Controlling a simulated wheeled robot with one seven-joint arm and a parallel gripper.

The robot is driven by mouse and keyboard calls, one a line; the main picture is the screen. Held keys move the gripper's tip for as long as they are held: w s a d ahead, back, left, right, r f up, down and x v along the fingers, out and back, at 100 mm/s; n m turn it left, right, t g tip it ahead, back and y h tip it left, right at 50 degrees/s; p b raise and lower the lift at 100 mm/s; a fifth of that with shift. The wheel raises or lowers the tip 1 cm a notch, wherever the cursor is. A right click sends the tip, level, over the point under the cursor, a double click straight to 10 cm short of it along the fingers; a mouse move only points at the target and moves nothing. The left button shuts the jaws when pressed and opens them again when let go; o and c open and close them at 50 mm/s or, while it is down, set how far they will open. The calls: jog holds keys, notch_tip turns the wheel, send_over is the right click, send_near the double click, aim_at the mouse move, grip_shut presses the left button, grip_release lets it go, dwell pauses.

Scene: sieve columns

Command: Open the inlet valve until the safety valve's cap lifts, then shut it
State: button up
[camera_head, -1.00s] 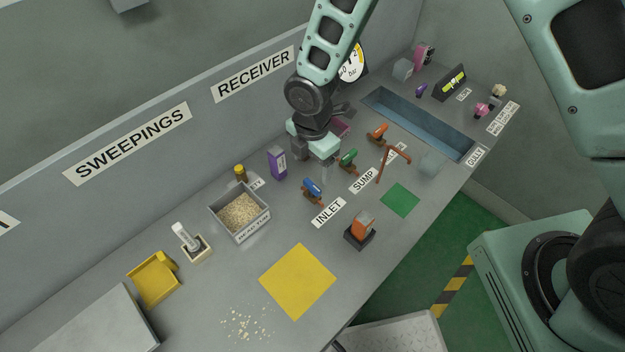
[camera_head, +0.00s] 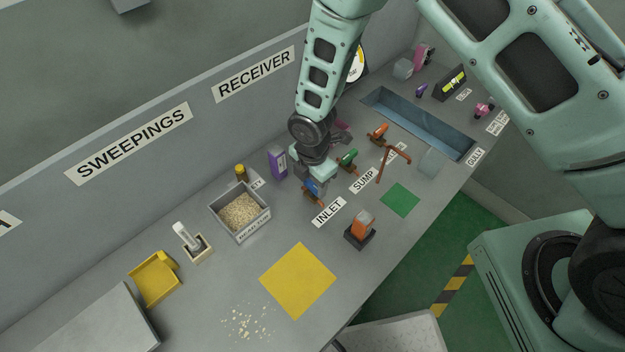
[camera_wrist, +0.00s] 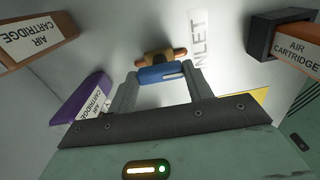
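The inlet valve (camera_head: 312,193), a blue handle on an orange-brown body, stands behind the INLET label (camera_head: 328,212). My gripper (camera_head: 317,186) is right over it and partly hides it in the head view. In the wrist view the blue handle (camera_wrist: 162,74) lies between the tips of my two spread fingers (camera_wrist: 163,82); I cannot tell whether they touch it. A small yellow-capped cylinder (camera_head: 241,172) stands behind the grain box; I cannot tell whether it is the safety valve. The gauge (camera_head: 356,65) is partly hidden by my arm.
A green-handled valve (camera_head: 347,159) and an orange-handled one (camera_head: 378,132) stand close to the right. A purple air cartridge (camera_head: 277,162) stands close behind left; an orange one (camera_head: 361,224) sits in a dark holder in front. The yellow mat (camera_head: 298,281) is clear.

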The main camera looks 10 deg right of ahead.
aim_at(312, 184)
jog(key=shift+m, duration=0.3)
jog(key=m+b, duration=0.1)
jog(key=m, duration=0.2)
jog(key=shift+m, duration=0.4)
jog(key=m, duration=0.4)
jog(key=shift+m+b, duration=0.3)
jog(key=shift+b, duration=0.1)
jog(key=m, duration=0.4)
jog(key=shift+m, duration=2.2)
jog(key=o, duration=1)
jog(key=shift+r, duration=0.1)
notch_tip(312, 184, up, 17)
jog(key=shift+r+b, duration=0.15)
jog(key=shift+b, duration=0.25)
